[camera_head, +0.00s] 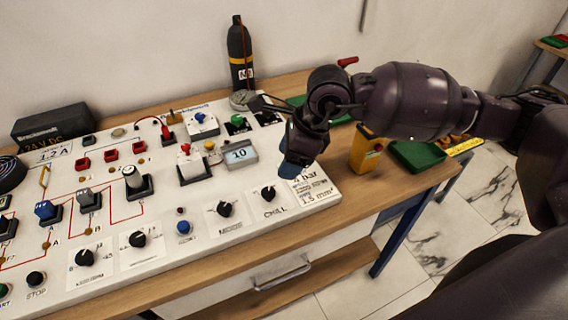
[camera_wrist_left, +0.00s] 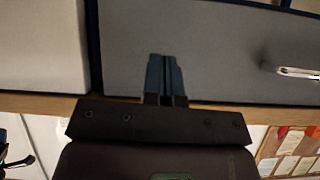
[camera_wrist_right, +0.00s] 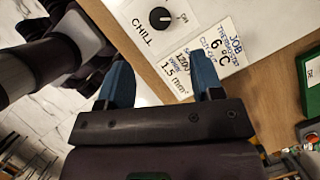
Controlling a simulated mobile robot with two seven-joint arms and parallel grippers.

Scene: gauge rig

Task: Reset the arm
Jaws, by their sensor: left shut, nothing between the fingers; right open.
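My right gripper (camera_head: 292,166) hangs over the right end of the white gauge panel (camera_head: 235,200), its blue fingertips pointing down and left, above the printed job card. In the right wrist view it is open and empty (camera_wrist_right: 163,80). The job card (camera_wrist_right: 208,60) lies just beyond its fingers, and the black CHILL knob (camera_wrist_right: 160,18) is farther off. My left gripper (camera_wrist_left: 165,78) shows only in the left wrist view. Its blue fingers are shut with nothing between them, in front of the grey drawer front (camera_wrist_left: 220,45). The left arm is not visible in the head view.
The wooden bench (camera_head: 375,190) holds the panel, a black gas bottle (camera_head: 240,55), a yellow box (camera_head: 366,150) and green trays (camera_head: 417,154). Knobs, switches and a display reading 10 (camera_head: 240,153) stand up from the panel. A drawer handle (camera_head: 283,277) sticks out below.

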